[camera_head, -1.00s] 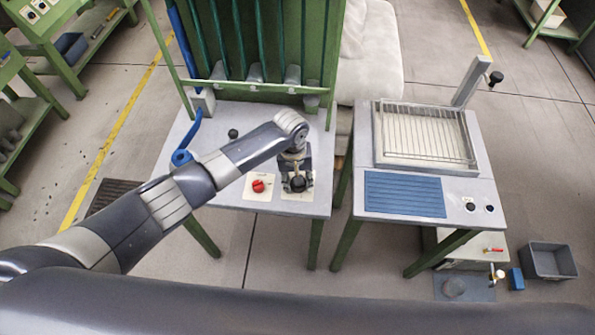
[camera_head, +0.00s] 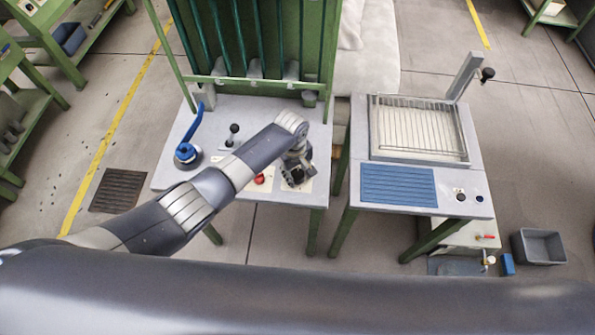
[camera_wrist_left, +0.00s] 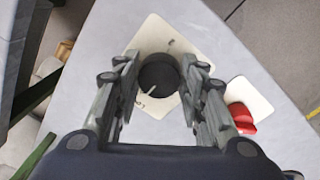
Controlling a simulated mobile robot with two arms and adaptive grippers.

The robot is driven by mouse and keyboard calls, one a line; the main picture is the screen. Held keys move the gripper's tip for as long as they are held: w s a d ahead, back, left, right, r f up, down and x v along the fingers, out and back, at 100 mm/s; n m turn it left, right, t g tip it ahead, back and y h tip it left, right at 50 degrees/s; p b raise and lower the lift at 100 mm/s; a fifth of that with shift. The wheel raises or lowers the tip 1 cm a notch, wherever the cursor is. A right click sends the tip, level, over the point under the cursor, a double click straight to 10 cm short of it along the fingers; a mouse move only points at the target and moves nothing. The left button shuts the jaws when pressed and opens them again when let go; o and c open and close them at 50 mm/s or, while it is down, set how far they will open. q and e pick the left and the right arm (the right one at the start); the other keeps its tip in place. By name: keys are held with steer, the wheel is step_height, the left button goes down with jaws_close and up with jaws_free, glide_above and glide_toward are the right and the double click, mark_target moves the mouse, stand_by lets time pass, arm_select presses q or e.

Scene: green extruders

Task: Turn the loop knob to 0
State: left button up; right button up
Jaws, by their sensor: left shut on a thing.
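The black round knob (camera_wrist_left: 159,75) sits on a cream plate (camera_wrist_left: 153,36) in the left wrist view. Its white pointer line points to the lower left, toward a small dark mark near the plate's lower corner. Another mark is near the upper edge. Both marks are too small to read surely. My left gripper (camera_head: 297,177) is over this plate at the front right of the green machine's table in the head view, largely hiding the knob. In the wrist view its fingers (camera_wrist_left: 162,88) are on both sides of the knob, shut on it. My right gripper is not in view.
A red knob (camera_wrist_left: 240,117) on its own plate stands beside the black one. A blue lever (camera_head: 188,150) and a black-topped stick (camera_head: 234,130) are farther left on the table. A second table with a wire rack (camera_head: 418,130) stands to the right across a gap.

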mark_target(294, 176)
arm_select(q)
steer(key=shift+a, duration=0.1)
steer(key=o, duration=1.1)
steer(key=shift+c, duration=0.2)
steer(key=shift+r, duration=0.55)
step_height(294, 176, up, 11)
steer(key=shift+s+a, duration=0.2)
steer(key=shift+a, duration=0.15)
steer(key=shift+f, duration=0.1)
